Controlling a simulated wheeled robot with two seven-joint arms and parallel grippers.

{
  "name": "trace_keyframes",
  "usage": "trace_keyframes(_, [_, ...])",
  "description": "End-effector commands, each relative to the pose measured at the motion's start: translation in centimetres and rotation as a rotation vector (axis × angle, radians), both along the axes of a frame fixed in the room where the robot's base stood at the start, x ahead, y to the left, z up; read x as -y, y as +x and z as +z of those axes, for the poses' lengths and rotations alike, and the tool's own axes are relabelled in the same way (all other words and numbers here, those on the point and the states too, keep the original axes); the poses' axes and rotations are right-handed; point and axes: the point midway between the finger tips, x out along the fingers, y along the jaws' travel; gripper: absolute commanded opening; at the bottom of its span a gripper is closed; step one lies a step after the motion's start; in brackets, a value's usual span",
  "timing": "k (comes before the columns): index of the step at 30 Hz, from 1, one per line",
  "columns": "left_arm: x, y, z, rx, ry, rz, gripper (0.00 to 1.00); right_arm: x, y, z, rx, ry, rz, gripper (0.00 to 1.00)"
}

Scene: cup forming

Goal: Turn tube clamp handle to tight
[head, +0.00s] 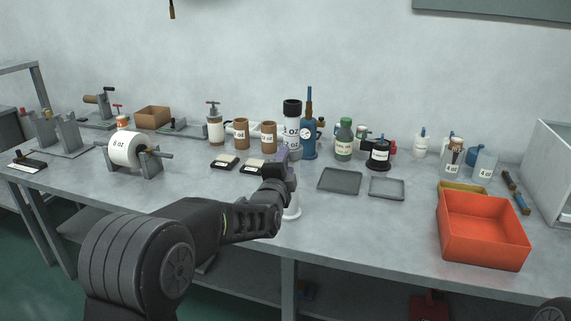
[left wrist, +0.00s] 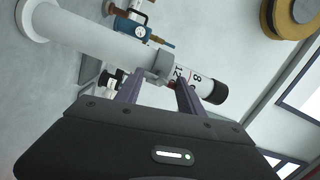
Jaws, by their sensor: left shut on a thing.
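A white upright tube (head: 292,124) with a black cap and size numbers stands near the middle of the bench, on a white round foot (head: 293,212). In the left wrist view, a grey clamp collar (left wrist: 160,66) sits around the white post (left wrist: 100,38), just below the numbered, black-capped part (left wrist: 203,86). My left gripper (head: 281,158) is at the tube's front. Its purple fingers (left wrist: 160,88) reach to either side of the collar and are shut on the tube clamp handle, which is mostly hidden between them. My right gripper is out of view.
An orange bin (head: 482,229) stands at the right front. Two shallow grey trays, one of them (head: 340,180), lie right of the tube. Several bottles and a blue gauge device (head: 310,140) stand behind. A roll holder (head: 125,148) is at left. The front bench strip is mostly clear.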

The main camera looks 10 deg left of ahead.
Motion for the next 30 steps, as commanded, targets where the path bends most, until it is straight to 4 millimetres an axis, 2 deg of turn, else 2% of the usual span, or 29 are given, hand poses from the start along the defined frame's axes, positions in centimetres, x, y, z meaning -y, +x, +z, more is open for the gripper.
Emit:
trace_keyframes(5, [-0.1, 0.0, 0.1, 0.003, 0.001, 0.003, 0.05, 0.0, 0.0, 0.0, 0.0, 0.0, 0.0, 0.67])
trace_keyframes(6, [-0.2, 0.0, 0.1, 0.003, 0.001, 0.003, 0.47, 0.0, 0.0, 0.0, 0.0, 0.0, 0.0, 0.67])
trace_keyframes(11, [-0.1, 0.0, 0.1, 0.002, 0.0, 0.002, 0.6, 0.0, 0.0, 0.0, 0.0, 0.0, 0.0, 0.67])
trace_keyframes(22, [0.0, -0.4, 0.0, 0.001, -0.001, 0.001, 0.62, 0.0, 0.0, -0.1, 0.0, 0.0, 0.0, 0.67])
trace_keyframes(26, [0.0, -1.7, 0.0, 0.002, -0.002, 0.001, 0.62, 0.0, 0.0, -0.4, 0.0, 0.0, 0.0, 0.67])
trace_keyframes(30, [0.1, -4.0, 0.0, 0.002, -0.003, 0.001, 0.62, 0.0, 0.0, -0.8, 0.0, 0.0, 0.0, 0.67])
